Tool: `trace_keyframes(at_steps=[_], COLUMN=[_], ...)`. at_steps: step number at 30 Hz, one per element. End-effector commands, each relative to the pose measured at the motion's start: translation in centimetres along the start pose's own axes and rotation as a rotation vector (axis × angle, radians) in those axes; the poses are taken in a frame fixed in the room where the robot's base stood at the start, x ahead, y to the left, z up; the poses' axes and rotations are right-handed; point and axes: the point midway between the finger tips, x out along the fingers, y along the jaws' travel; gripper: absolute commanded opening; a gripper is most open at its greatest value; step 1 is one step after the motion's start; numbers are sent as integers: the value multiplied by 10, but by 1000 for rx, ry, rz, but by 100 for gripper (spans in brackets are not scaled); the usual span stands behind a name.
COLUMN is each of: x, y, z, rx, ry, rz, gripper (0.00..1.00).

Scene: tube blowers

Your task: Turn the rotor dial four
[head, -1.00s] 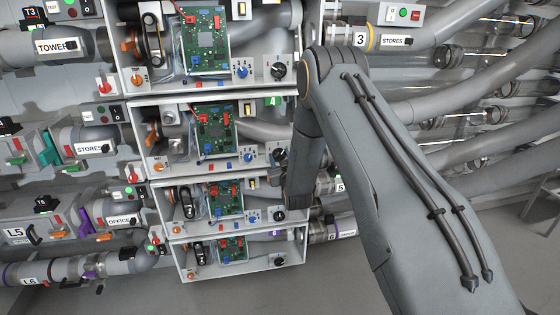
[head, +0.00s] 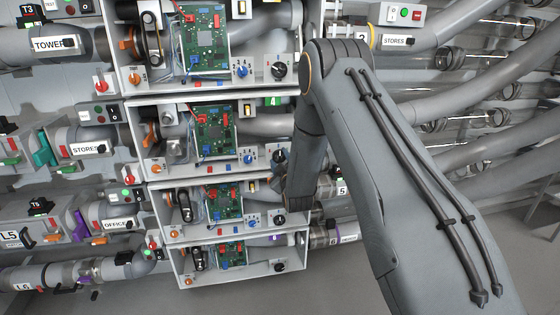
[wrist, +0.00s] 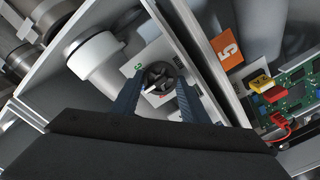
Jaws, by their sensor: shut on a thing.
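The rotor dial (wrist: 158,76) is a round black knob on a pale panel in the wrist view. A green mark (wrist: 138,66) and a red mark (wrist: 162,96) sit beside it. A light pointer line shows on the dial, toward the lower left. My gripper (wrist: 158,80) has one dark blue finger on each side of the dial, shut on it. In the head view my arm reaches in from the right to the second bay from the top, under the green 4 label (head: 272,100). My fingers and the dial are hard to make out there.
An orange label 5 (wrist: 228,49) and a green circuit board (wrist: 298,90) lie beyond the panel edge in the wrist view. Other bays have similar black dials (head: 279,69), blue knobs and circuit boards.

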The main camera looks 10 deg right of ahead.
Motion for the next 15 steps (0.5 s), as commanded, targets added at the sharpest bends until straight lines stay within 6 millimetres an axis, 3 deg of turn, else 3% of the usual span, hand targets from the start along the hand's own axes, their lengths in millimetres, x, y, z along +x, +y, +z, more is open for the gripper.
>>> trace_keyframes(at_steps=[11, 12, 15], x=[0, 0, 0], y=[0, 0, 0], z=[1, 1, 0], rx=[-3, -3, -3], ry=[-2, -2, -1], rz=[-1, -1, -1], gripper=[18, 46, 60])
